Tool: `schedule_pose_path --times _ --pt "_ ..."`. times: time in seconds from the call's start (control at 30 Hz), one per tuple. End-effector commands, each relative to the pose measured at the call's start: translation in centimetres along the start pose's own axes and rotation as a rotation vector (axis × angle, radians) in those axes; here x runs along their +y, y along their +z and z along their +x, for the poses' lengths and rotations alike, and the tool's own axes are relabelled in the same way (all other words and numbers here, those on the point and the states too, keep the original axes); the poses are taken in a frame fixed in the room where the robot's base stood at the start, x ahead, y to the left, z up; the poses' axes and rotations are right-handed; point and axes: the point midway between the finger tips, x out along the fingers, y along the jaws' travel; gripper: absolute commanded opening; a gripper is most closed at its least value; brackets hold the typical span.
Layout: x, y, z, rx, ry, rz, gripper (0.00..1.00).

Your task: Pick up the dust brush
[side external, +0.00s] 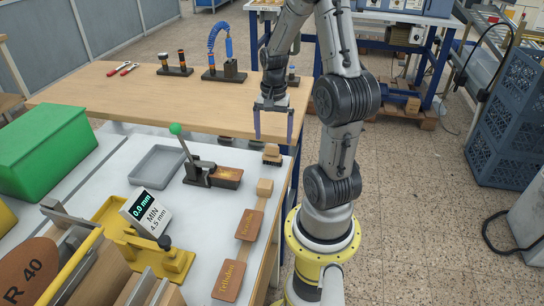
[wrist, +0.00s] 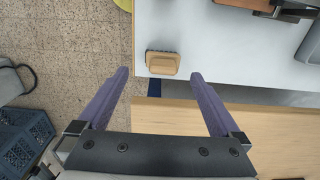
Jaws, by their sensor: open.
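The dust brush (side external: 271,154) is a small block with a light wooden top and dark bristles. It stands on the white table near its right edge. In the wrist view the brush (wrist: 163,62) lies just beyond my fingertips, roughly centred between them. My gripper (side external: 273,138) is open and empty, pointing down above the brush. Its two purple fingers also show in the wrist view (wrist: 160,75), spread wider than the brush. The fingers are apart from the brush, and nothing hides it in the wrist view.
A lever press (side external: 200,172) with a green knob and a grey tray (side external: 140,174) stand left of the brush. A wooden bench (side external: 150,99) adjoins behind. Table around the brush is clear.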

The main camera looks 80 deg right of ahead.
Motion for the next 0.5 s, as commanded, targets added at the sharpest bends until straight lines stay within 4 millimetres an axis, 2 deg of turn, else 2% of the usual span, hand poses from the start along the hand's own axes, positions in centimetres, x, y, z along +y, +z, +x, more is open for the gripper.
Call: schedule_pose_path --times 0.1,0.37,0.5 --pt "0.0 0.0 1.9 -0.002 0.002 -0.001 1.0" --pt "-0.1 0.0 3.7 -0.001 0.001 -0.002 1.0" --pt "-0.4 -0.1 5.7 -0.003 0.002 -0.002 1.0"
